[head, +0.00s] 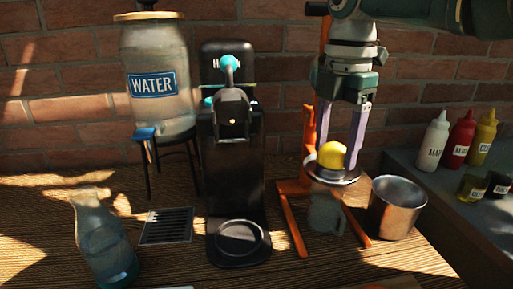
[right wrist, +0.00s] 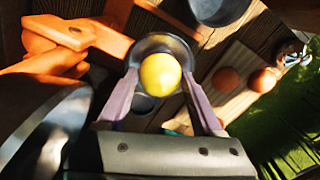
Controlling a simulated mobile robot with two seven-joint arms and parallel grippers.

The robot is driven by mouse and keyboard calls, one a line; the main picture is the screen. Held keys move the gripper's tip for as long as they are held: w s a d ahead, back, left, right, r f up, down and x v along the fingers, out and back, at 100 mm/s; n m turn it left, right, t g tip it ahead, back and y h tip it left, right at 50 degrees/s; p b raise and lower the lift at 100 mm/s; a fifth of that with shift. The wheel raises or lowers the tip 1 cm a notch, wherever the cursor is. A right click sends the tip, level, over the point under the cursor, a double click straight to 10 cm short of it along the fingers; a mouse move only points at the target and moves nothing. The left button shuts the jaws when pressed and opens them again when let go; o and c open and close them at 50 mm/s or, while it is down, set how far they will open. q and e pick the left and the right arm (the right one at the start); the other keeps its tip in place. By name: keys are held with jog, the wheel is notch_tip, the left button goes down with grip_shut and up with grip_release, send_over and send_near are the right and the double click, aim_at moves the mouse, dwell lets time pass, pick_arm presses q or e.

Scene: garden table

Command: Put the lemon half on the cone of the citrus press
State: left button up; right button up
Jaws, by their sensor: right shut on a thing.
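The lemon half (head: 332,155) shows as a rounded yellow dome, and it also shows in the right wrist view (right wrist: 160,74). My right gripper (head: 335,160) comes down from above with its two pale fingers on either side of the lemon half and is shut on it. The citrus press (head: 290,222) has an orange frame and a round metal dish (right wrist: 150,42). The lemon half is right over this dish; the cone is hidden, and I cannot tell whether the lemon half touches it. My left gripper is not in view.
A clear glass (head: 324,212) stands under the dish. A metal bucket (head: 397,208) is close to the right of the press, and a black coffee machine (head: 232,170) stands to its left.

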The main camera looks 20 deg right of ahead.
jog(key=shift+f, duration=0.3)
jog(key=o, duration=1.1)
jog(key=shift+r, duration=0.1)
